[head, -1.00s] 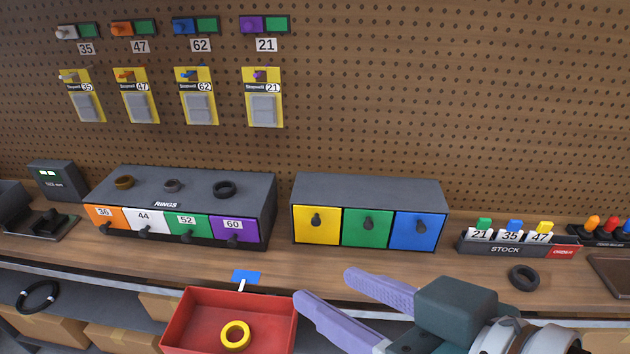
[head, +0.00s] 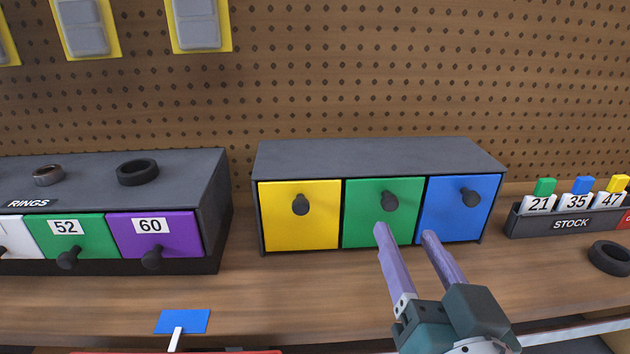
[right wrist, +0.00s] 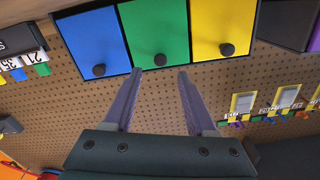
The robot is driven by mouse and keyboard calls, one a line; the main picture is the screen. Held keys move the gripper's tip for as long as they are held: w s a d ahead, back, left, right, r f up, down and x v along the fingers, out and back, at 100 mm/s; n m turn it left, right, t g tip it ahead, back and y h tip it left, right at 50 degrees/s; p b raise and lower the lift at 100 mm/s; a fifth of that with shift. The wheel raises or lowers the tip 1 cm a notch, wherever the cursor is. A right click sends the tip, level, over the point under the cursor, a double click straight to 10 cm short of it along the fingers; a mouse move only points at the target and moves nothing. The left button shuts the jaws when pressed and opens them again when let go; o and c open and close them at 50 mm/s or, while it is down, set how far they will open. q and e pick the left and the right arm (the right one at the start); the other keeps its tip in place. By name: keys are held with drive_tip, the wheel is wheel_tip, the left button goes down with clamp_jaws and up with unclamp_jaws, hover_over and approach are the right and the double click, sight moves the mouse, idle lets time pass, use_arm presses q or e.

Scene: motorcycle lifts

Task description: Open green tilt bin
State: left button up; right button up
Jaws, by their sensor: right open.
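The green tilt bin (head: 365,218) is the middle front of a dark three-bin cabinet, between a yellow and a blue bin. It looks closed, with a dark round knob (head: 392,202) near its top. In the right wrist view the green bin (right wrist: 157,28) and its knob (right wrist: 159,60) show upside down, between and beyond the fingers. My right gripper (head: 405,233) is open and empty, its fingertips just in front of and below the green bin's knob. It also shows in the right wrist view (right wrist: 160,72). No contact is clear. My left gripper is not in view.
The yellow bin (head: 285,225) and blue bin (head: 455,215) flank the green one, each with a knob. A rings drawer unit (head: 215,190) stands left. A stock holder (head: 525,225) and black ring (head: 610,257) are right. The bench front is mostly clear.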

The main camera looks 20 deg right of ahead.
sight(392, 206)
drive_tip(key=x, duration=0.6)
drive_tip(key=shift+w+d, duration=0.1)
drive_tip(key=shift+w, duration=0.15)
clamp_jaws()
idle(1.1)
